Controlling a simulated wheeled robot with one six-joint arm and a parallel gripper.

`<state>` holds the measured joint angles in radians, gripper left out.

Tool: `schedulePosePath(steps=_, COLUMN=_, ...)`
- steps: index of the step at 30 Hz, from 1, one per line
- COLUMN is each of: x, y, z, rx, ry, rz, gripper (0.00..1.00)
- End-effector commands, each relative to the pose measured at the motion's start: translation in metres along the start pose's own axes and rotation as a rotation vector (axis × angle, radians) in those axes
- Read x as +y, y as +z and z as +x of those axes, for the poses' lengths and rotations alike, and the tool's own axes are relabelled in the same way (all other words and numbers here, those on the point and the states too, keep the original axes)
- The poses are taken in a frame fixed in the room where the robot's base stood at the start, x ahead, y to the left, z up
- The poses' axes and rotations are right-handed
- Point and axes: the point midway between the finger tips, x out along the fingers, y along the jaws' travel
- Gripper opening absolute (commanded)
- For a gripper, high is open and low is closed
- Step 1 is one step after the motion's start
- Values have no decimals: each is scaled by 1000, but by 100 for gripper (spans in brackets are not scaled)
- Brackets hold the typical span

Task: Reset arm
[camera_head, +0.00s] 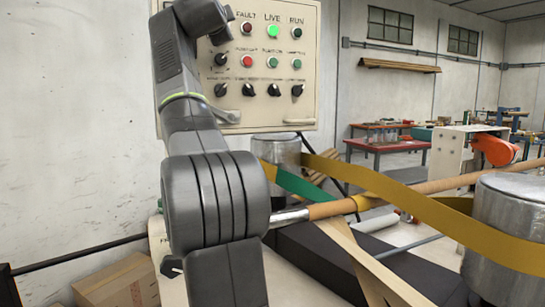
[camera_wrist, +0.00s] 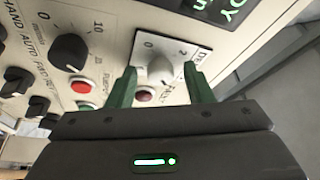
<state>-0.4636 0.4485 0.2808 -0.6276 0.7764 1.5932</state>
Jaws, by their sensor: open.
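My gripper (camera_wrist: 160,75) shows in the wrist view with its two green fingers apart. A light grey rotary knob (camera_wrist: 158,66) on a white plate (camera_wrist: 175,36) marked 0 and 2 appears between the fingertips. I cannot tell how far the fingertips are from the plate; gaps show on both sides of the knob. The cream control panel (camera_head: 313,60) stands at top centre in the head view, with FAULT, LIVE and RUN lamps; the LIVE lamp (camera_head: 273,31) glows green. My arm covers the panel's left part, and my gripper is out of the head view.
Below the panel, a wooden roller bar (camera_head: 430,189) and yellow belt (camera_head: 395,195) run to a metal drum (camera_head: 512,215) at right. A cardboard box (camera_head: 122,283) lies at lower left. A black selector knob (camera_wrist: 69,52) and red button (camera_wrist: 80,86) flank the gripper's left.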

Motion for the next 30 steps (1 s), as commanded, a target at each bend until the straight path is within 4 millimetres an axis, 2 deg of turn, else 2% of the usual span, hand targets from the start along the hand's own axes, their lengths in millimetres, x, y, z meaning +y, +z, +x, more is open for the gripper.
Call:
schedulePosePath(steps=15, x=3, y=-1, z=0, rx=-1, ry=-158, rz=-384, gripper=47)
schedulePosePath(steps=30, x=2, y=-3, z=0, rx=-1, ry=-281, rz=-680, gripper=47)
